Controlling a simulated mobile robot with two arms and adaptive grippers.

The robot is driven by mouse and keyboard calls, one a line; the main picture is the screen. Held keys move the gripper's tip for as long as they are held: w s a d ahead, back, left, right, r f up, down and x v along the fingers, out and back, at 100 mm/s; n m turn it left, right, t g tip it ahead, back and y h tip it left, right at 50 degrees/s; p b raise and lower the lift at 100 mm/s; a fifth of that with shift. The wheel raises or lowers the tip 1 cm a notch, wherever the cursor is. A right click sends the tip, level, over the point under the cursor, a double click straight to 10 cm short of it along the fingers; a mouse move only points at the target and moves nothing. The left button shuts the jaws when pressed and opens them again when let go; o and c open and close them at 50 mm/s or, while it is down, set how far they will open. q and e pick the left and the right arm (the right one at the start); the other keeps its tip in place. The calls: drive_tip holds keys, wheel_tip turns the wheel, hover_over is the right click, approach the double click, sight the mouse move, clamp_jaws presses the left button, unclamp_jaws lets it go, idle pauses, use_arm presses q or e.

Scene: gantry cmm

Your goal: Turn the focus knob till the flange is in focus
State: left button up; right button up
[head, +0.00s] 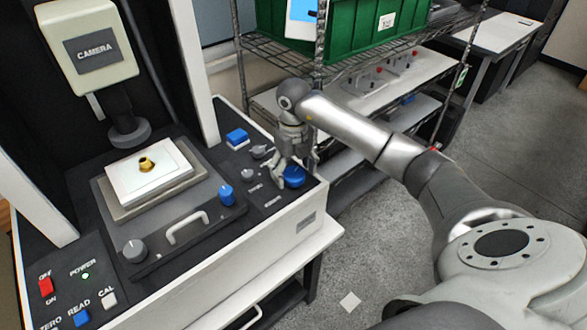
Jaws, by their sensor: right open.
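The brass flange (147,164) sits on a white plate (150,184) on the stage of the machine, below the camera head (97,48). A large blue knob (293,178) stands at the right end of the machine's panel. Its label is too small to read, so I cannot tell for sure that it is the focus knob. My right gripper (294,169) is open and points down at this blue knob, with a finger on either side of it. I cannot tell whether the fingers touch it. My left gripper is not in view.
Grey knobs (249,175) and a blue button (237,136) lie close to my right gripper. A smaller blue knob (226,195) and a handle (187,227) are on the stage front. A wire shelf (350,68) with a green crate (350,34) stands behind my right arm.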

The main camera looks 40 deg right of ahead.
drive_tip(key=shift+f, duration=0.35)
drive_tip(key=c, duration=1)
drive_tip(key=shift+w+f+n+b, duration=0.1)
drive_tip(key=shift+f+n+b, duration=0.05)
drive_tip(key=shift+n+b, duration=1.55)
drive_tip(key=shift+n, duration=0.3)
drive_tip(key=shift+r+n, duration=0.2)
drive_tip(key=shift+n, duration=0.5)
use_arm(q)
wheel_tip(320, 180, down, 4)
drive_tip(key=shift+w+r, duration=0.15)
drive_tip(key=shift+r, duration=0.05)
use_arm(e)
drive_tip(key=o, duration=1)
